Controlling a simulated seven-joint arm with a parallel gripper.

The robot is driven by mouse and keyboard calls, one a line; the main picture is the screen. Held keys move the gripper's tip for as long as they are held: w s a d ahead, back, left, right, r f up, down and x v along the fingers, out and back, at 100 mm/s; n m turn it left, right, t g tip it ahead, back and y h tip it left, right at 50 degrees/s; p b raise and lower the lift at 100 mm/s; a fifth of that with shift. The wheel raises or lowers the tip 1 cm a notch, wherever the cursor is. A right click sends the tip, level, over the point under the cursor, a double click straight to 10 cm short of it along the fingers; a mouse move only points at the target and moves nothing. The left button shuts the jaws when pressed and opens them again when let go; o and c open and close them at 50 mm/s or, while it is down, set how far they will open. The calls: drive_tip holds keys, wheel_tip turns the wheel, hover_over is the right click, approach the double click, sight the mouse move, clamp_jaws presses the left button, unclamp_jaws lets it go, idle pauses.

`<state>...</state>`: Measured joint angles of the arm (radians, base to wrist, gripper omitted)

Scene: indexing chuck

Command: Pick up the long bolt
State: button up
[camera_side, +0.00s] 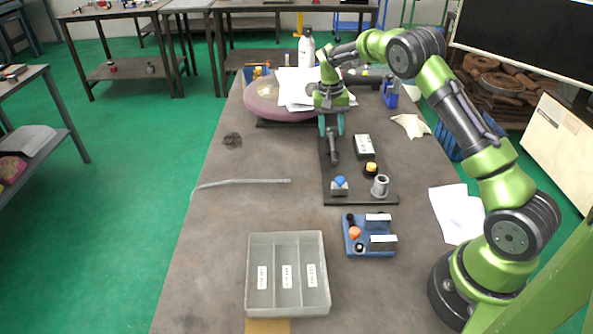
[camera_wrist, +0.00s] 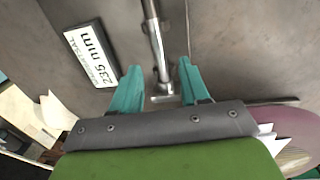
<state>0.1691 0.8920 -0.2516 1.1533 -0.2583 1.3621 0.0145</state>
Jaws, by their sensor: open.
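A long metal shaft with a crosspiece at its near end, apparently the long bolt (camera_wrist: 157,50), runs between my fingers in the wrist view. In the side view its darker, thicker part (camera_side: 333,149) shows below the fingers, over a black board (camera_side: 353,197). My gripper (camera_side: 331,131) has teal fingers and is open. In the wrist view the gripper (camera_wrist: 160,68) has one finger on each side of the shaft, with gaps visible on both sides. I cannot tell how far the fingertips are above the board.
A block labelled 235 mm (camera_wrist: 91,52) lies left of the shaft. A yellow-and-black knob (camera_side: 371,169), blue-topped piece (camera_side: 340,184) and grey flanged cylinder (camera_side: 380,186) stand nearby. Closer are a blue holder (camera_side: 354,248) and a three-compartment tray (camera_side: 249,300). The left tabletop is mostly clear.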

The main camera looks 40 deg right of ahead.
sight(332, 141)
drive_tip(key=f, duration=0.3)
drive_tip(key=shift+s+f, duration=0.25)
clamp_jaws()
